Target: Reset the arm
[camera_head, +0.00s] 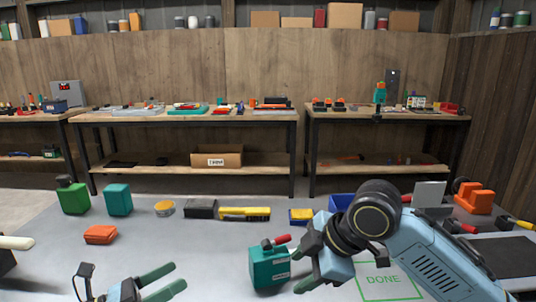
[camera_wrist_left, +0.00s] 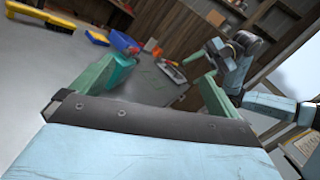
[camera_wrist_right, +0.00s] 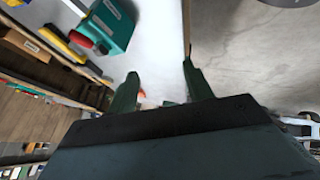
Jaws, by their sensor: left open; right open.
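My left gripper (camera_head: 178,275) is low at the front of the grey table (camera_head: 215,250), its green fingers spread and empty. In the left wrist view its fingers (camera_wrist_left: 158,70) are wide apart. My right gripper (camera_head: 297,271) is at the front middle, just right of a teal box with a red handle (camera_head: 270,267). Its arm comes in from the right over the table. In the right wrist view the right fingers (camera_wrist_right: 160,76) are apart with nothing between them, and the teal box (camera_wrist_right: 112,28) lies outside them.
A green canister (camera_head: 74,198), a teal canister (camera_head: 118,200), a yellow tool (camera_head: 245,214), a blue bin (camera_head: 341,201) and an orange block (camera_head: 474,198) line the table's back.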

